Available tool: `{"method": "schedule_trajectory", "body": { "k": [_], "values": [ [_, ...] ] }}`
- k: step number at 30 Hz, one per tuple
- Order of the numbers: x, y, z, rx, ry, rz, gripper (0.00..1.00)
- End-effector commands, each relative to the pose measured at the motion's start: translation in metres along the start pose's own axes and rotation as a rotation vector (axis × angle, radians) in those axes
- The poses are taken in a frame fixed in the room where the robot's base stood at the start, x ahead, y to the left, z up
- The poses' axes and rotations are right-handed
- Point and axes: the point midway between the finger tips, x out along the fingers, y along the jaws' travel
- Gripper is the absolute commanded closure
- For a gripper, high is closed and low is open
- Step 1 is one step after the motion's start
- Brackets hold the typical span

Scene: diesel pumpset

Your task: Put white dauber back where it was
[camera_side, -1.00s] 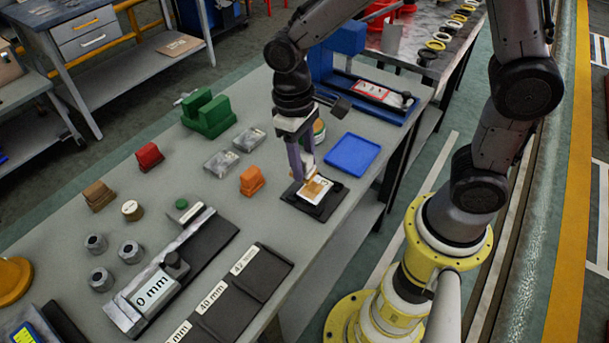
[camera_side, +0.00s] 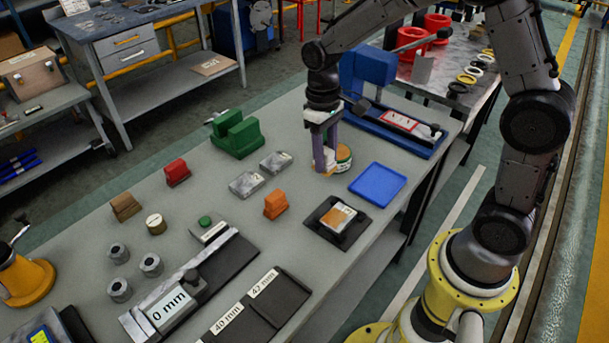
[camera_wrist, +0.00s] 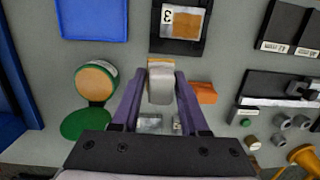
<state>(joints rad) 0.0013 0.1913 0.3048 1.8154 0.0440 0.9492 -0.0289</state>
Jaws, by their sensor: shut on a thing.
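My gripper (camera_side: 325,165) is upright over the bench, just left of the round tin. Its purple fingers also show in the wrist view (camera_wrist: 160,82). They are shut on the white dauber (camera_wrist: 160,88), a pale block with a tan edge; the fingers mostly hide it in the side view. The round tin (camera_side: 344,160) has a green and white side and orange contents; it also shows in the wrist view (camera_wrist: 95,82), left of the gripper. A black plate (camera_side: 352,236) holds a white card marked 3 with an orange-brown patch (camera_wrist: 188,24).
A blue tray (camera_side: 378,184) lies right of the tin. An orange block (camera_side: 276,205) and grey metal blocks (camera_side: 246,184) lie to the left. A green block (camera_side: 236,135) and a blue machine (camera_side: 368,75) stand behind. Bare bench lies between the gripper and the black plate.

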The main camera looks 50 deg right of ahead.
Motion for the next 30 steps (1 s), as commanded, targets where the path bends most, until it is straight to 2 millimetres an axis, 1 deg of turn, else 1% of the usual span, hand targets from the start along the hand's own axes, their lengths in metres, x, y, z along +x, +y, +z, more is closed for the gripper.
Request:
{"method": "schedule_trajectory", "body": {
  "k": [1,3,6,10,17,18,24,30],
  "values": [
    [0.005,0.0,-0.013,0.0,-0.001,0.0,1.0],
    [0.018,0.0,-0.024,0.0,-0.004,0.0,1.0],
    [0.033,0.0,-0.04,-0.001,-0.002,0.0,1.0],
    [0.045,0.0,-0.054,-0.001,0.0,0.0,1.0],
    [0.055,0.001,-0.064,-0.001,0.001,0.0,1.0],
    [0.058,0.001,-0.067,-0.001,0.0,0.0,1.0],
    [0.085,0.002,-0.068,-0.001,-0.002,0.0,1.0],
    [0.086,0.002,-0.069,-0.001,0.002,0.0,1.0]
  ]
}}
